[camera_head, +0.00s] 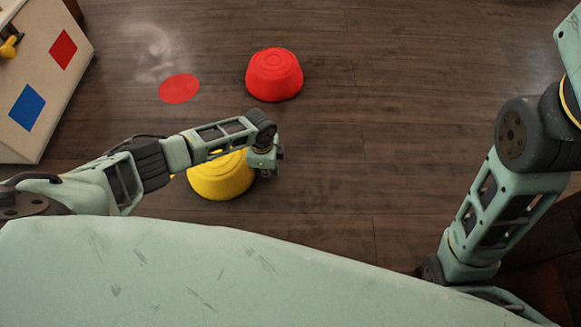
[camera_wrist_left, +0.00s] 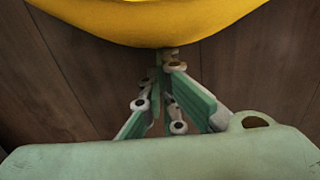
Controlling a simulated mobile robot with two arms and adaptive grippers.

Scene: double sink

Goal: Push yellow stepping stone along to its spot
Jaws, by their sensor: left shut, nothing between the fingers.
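The yellow stepping stone (camera_head: 220,182) is a round, upturned-bowl shape on the wooden floor, just in front of my body. My left forearm covers part of its top. My left gripper (camera_head: 266,163) points down at the stone's right side and is shut and empty. In the left wrist view the stone (camera_wrist_left: 150,22) fills the top, and the closed fingertips (camera_wrist_left: 170,62) are right by its lower edge; I cannot tell if they touch. A small bit of yellow shows left of the stone by my arm; I cannot tell if it is a floor spot. My right gripper is out of view.
A red stepping stone (camera_head: 274,75) stands farther off, with a flat red spot (camera_head: 179,88) on the floor to its left. A pale box (camera_head: 45,85) with red and blue squares stands at the far left. The floor right of the yellow stone is clear.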

